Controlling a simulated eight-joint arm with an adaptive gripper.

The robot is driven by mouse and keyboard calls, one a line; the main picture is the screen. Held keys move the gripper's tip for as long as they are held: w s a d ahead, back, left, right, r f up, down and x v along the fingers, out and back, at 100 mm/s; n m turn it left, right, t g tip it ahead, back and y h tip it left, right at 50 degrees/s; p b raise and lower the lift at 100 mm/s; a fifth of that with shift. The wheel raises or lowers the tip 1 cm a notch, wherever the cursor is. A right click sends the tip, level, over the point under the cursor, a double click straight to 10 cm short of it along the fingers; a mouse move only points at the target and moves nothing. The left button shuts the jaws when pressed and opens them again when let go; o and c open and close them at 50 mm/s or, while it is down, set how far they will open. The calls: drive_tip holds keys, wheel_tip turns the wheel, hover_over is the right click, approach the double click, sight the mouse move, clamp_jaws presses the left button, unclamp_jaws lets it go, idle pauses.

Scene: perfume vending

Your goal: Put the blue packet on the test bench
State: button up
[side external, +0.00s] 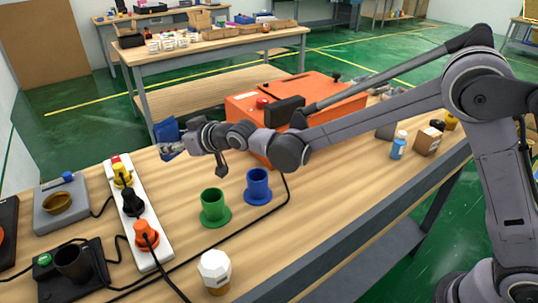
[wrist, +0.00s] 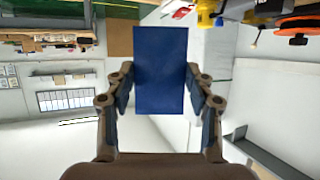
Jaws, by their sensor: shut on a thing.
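The blue packet (side external: 167,130) stands up from the tips of my gripper (side external: 172,149), above the far left edge of the near wooden workbench (side external: 330,190). In the wrist view the blue packet (wrist: 160,68) is a flat dark-blue rectangle between the two fingers of my gripper (wrist: 160,80), which are shut on it. The packet is held clear of the bench top. I cannot tell from the pictures which bench is the test bench.
A white power strip (side external: 150,237) with plugs and cables, a grey device with a brass bowl (side external: 57,203), a green cup (side external: 213,207) and a blue cup (side external: 258,186) stand on the near bench. An orange case (side external: 245,107) is behind my arm. A second table (side external: 160,55) stands farther back.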

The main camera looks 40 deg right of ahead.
drive_tip(key=d, duration=0.6)
drive_tip(key=f, duration=0.7)
drive_tip(key=a+f, duration=0.1)
drive_tip(key=f, duration=0.2)
drive_tip(key=shift+f, duration=0.25)
drive_tip(key=shift+d+f, duration=0.25)
drive_tip(key=shift+f, duration=0.3)
drive_tip(key=shift+f, duration=0.1)
drive_tip(key=o, duration=1.3)
